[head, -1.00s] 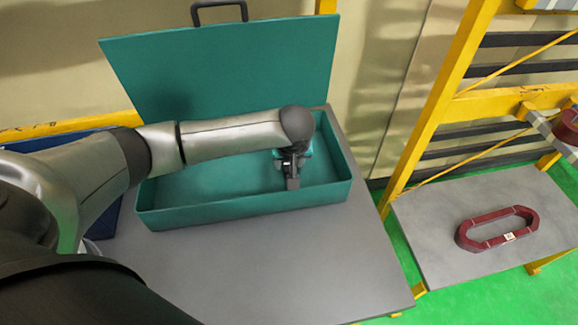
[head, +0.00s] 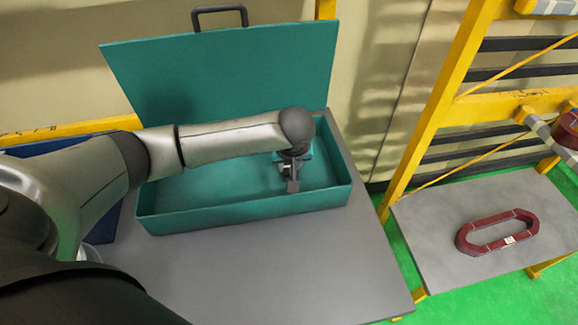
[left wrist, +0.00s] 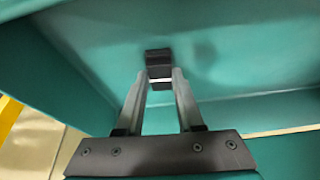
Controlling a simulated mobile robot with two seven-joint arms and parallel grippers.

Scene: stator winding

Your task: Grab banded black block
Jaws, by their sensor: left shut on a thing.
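The black block (left wrist: 158,62) shows in the left wrist view between the fingertips, inside the teal box (head: 245,208). A light patch shows at its near end; I cannot make out the bands clearly. My left gripper (head: 292,178) reaches down into the right part of the box. In the left wrist view my left gripper (left wrist: 159,80) is shut on the block, one finger at each side. I cannot tell whether the block still touches the box floor. In the head view the gripper mostly hides the block. My right gripper is not in view.
The box's teal lid (head: 225,70) stands open behind it. The grey table (head: 300,265) is clear in front. A blue bin (head: 105,215) is partly hidden by my arm at left. A dark red coil (head: 498,232) lies on a grey shelf (head: 440,255) at right, by a yellow frame.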

